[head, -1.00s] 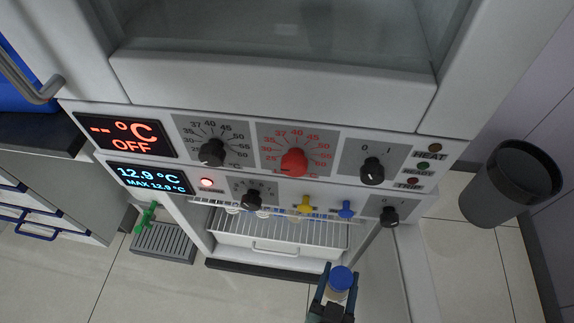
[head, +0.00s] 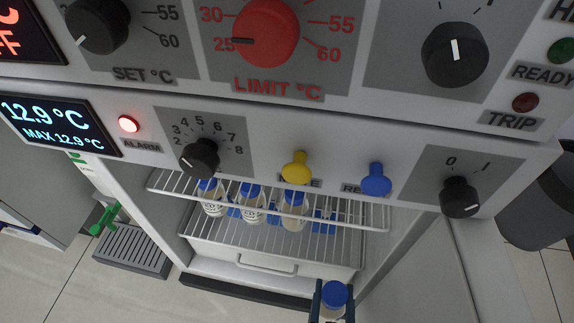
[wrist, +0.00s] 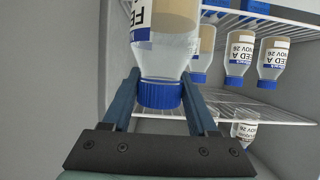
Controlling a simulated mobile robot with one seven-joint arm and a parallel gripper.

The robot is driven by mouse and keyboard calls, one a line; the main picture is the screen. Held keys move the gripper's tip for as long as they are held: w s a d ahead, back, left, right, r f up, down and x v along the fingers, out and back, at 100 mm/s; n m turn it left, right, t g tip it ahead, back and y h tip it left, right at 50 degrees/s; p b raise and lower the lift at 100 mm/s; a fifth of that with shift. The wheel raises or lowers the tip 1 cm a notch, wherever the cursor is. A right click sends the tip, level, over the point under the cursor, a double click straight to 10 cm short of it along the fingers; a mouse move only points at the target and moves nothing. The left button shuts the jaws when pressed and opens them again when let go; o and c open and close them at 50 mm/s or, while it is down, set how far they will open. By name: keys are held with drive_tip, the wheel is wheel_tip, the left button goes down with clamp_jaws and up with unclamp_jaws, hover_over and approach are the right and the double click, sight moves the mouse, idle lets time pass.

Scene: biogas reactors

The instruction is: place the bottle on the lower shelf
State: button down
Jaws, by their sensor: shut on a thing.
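The bottle, with a blue cap (head: 335,293) and pale brown contents, is in my gripper (head: 333,306) at the bottom of the head view. In the wrist view my gripper (wrist: 160,100) is shut around it just by the cap, and the bottle (wrist: 166,50) fills the upper middle, cap downward in the picture. The open fridge compartment has wire shelves, an upper one (head: 165,186) and a lower one (head: 335,260). My gripper is in front of them, towards the right side. Control knobs and the panel partly hide the inside.
Several capped bottles (head: 252,204) stand inside the compartment; they also show in the wrist view (wrist: 272,62). A drawer with a handle (head: 265,266) lies below the shelves. The open door (head: 425,275) is at the right. Yellow (head: 296,170) and blue (head: 376,183) levers protrude above.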

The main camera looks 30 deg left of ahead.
drive_tip(key=w+a+b, duration=0.1)
drive_tip(key=w+a, duration=0.2)
drive_tip(key=w, duration=0.5)
drive_tip(key=w+a+b, duration=0.2)
drive_tip(key=w+a, duration=0.2)
drive_tip(key=w, duration=0.4)
drive_tip(key=shift+w+f, duration=0.15)
drive_tip(key=shift+w, duration=0.2)
drive_tip(key=shift+f+b, duration=0.1)
drive_tip(key=shift+b, duration=0.25)
drive_tip(key=shift+c, duration=0.9)
unclamp_jaws()
drive_tip(key=shift+f, duration=0.1)
